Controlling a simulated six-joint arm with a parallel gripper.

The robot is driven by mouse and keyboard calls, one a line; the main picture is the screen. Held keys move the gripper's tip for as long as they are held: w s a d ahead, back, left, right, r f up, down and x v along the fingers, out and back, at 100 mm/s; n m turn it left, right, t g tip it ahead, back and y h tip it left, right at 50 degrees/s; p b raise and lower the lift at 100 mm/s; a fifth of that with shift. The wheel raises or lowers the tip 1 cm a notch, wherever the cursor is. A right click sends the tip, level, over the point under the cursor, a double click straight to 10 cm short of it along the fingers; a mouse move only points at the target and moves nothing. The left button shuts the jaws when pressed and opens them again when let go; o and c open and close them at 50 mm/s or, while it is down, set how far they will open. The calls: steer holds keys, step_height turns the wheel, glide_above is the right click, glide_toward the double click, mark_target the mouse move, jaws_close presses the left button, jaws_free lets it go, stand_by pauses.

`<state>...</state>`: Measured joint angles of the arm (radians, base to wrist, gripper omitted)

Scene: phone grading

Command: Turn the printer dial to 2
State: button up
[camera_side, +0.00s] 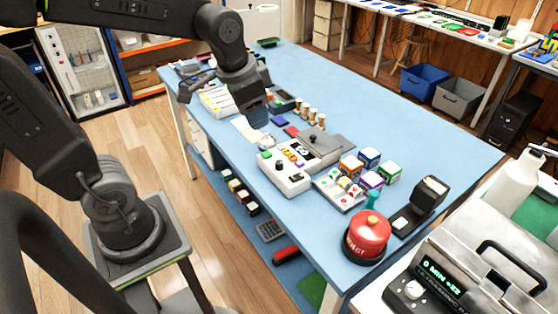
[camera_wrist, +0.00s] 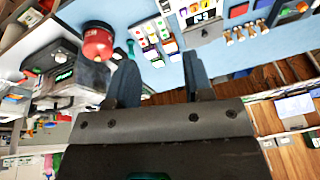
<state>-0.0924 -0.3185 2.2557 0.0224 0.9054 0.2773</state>
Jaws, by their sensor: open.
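A white control box (camera_side: 285,166) with coloured buttons and a dark knob (camera_side: 296,177) on its front stands mid-table in the side view. A metal machine (camera_side: 490,265) at the lower right has a lit green display and a front dial (camera_side: 413,289). I cannot tell for sure which of these is the printer, and no dial numbers are readable. My gripper (camera_side: 254,118) is over the table beyond the white box, apart from both dials. In the wrist view my gripper (camera_wrist: 160,60) is open, with nothing between its fingers.
A red round device (camera_side: 368,236) stands near the blue table's right corner, beside a black stand (camera_side: 420,205). Coloured cubes (camera_side: 368,157) and a white tray (camera_side: 340,190) sit right of the white box. The table's far right stretch is clear.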

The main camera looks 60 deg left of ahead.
mark_target(279, 162)
steer(key=w+a+f+m+g, duration=0.1)
steer(key=w+a+f, duration=0.1)
steer(key=w+f, duration=0.1)
steer(key=w+a+f+m+g, duration=0.1)
steer(key=w+a+f, duration=0.1)
steer(key=w+f, duration=0.1)
steer(key=w+a+f+m+g, duration=0.1)
steer(key=w+a+f, duration=0.1)
steer(key=w+f, duration=0.1)
steer(key=shift+w+a+f, duration=0.2)
steer(key=shift+w+f, duration=0.15)
steer(key=shift+w, duration=0.35)
steer(key=f, duration=1.3)
steer(key=shift+w+a+f, duration=0.15)
steer(key=shift+a+f, duration=0.2)
steer(key=c, duration=0.9)
